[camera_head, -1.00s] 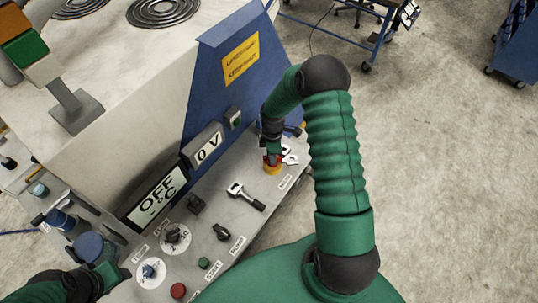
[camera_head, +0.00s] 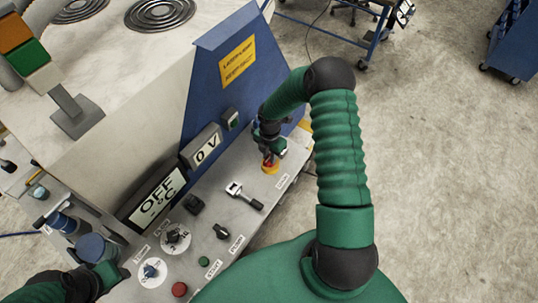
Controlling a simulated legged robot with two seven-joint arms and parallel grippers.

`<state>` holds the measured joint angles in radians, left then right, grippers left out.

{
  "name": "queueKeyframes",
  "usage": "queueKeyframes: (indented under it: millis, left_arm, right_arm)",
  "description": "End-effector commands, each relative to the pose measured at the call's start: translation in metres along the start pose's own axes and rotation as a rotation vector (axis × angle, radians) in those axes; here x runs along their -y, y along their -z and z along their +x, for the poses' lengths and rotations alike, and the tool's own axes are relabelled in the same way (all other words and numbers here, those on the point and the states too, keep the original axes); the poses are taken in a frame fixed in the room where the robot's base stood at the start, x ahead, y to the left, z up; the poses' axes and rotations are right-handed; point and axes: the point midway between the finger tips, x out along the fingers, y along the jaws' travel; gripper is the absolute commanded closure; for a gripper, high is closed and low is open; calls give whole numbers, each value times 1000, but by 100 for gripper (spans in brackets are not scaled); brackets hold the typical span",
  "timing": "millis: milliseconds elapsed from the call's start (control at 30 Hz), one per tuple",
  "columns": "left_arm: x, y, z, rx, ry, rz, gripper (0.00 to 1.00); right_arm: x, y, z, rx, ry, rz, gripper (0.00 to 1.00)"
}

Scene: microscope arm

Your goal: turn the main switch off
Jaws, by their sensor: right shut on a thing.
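The main switch (camera_head: 271,168) is a red knob on a yellow base, at the far end of the sloped grey control panel beside a MAIN label. My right gripper (camera_head: 268,157) comes down from above and is shut on the red knob, hiding most of it. The displays on the panel read OFF °C (camera_head: 157,197) and 0 V (camera_head: 206,150). My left gripper (camera_head: 105,275) is at the lower left by the panel's near end; its fingers are too unclear to tell open from shut.
A dark-handled lever (camera_head: 245,195) lies on the panel near the switch. Dials (camera_head: 176,238), black knobs and a red button (camera_head: 179,289) are nearer me. A blue upright housing (camera_head: 225,80) stands behind the switch.

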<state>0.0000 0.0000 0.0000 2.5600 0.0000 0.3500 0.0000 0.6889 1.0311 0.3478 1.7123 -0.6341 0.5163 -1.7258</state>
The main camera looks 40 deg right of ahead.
Motion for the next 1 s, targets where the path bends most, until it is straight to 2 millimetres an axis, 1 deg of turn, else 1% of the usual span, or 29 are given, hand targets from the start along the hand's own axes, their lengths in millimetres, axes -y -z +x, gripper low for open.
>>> queueKeyframes:
  millis: [33,233,633,667,800,833,1000]
  left_arm:
    - [0,0,-1,0,0,0,58]
    - [0,0,-2,0,0,0,58]
    - [0,0,-2,0,0,0,58]
    - [0,0,-2,0,0,0,58]
    - [0,0,-2,0,0,0,58]
    - [0,0,-2,0,0,0,58]
    - [0,0,-2,0,0,0,58]
  right_arm:
    - [2,-3,0,3,3,-11,100]
    - [1,-3,0,4,1,-48,100]
    - [0,-4,-1,7,-2,-57,100]
    - [0,-4,-1,7,-2,-57,79]
    - [-1,-3,-1,6,-3,-56,61]
    - [-1,-3,-1,6,-3,-56,58]
    - [-1,-2,-1,4,-3,-56,58]
